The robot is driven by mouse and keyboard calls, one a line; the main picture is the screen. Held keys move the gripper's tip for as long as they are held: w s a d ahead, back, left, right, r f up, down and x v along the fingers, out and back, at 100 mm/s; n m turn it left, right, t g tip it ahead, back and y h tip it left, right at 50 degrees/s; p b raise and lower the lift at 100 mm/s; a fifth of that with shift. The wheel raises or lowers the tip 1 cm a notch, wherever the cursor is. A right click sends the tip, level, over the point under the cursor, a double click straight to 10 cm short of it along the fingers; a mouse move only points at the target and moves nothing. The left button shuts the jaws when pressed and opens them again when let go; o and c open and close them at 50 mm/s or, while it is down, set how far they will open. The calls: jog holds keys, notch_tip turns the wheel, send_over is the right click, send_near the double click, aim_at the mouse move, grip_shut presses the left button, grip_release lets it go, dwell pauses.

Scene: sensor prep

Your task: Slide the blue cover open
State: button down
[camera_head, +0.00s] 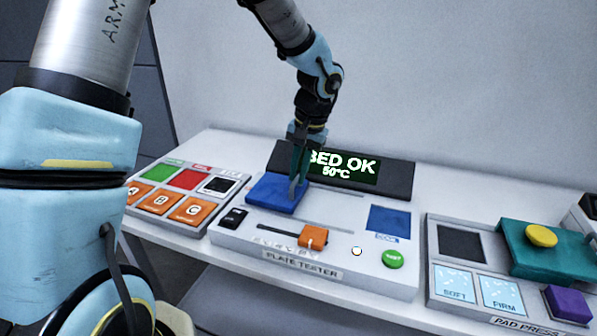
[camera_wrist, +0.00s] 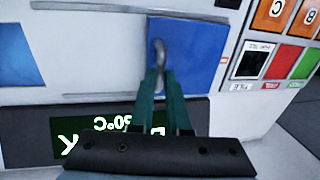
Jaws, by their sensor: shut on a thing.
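The blue cover (camera_head: 268,194) is a flat square plate at the left of the plate tester (camera_head: 222,232), in front of the display. It also shows in the wrist view (camera_wrist: 195,55), with a grey handle (camera_wrist: 160,52) at one edge. My gripper (camera_head: 298,178) points down at the cover's right side, and in the wrist view its green fingers (camera_wrist: 160,80) are shut on the handle. What lies under the cover is hidden. A slot runs across the panel to the right of the cover.
The display (camera_head: 345,168) reads "BED OK 50°C". An orange slider (camera_head: 313,237), a green button (camera_head: 393,259) and a blue square (camera_head: 389,221) are on the tester. A coloured tile panel (camera_head: 180,190) stands left, and the pad press (camera_head: 470,285) with a teal block (camera_head: 550,255) stands right.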

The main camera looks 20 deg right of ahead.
jog(key=shift+s+d, duration=0.1)
jog(key=s+d+b, duration=0.1)
jog(key=s+d, duration=0.4)
jog(key=s+d+b, duration=0.1)
jog(key=s+d, duration=0.3)
jog(key=d, duration=0.1)
jog(key=shift+s+d+r, duration=0.1)
jog(key=shift+s+d, duration=0.2)
jog(key=shift+s, duration=0.05)
jog(key=c, duration=0.9)
grip_release()
jog(key=shift+b, duration=0.3)
jog(key=r, duration=0.3)
jog(key=s+d+r+b, duration=0.1)
jog(key=r, duration=0.6)
jog(key=shift+s+d+r, duration=0.2)
jog(key=shift+s+r, duration=0.05)
jog(key=shift+r, duration=0.05)
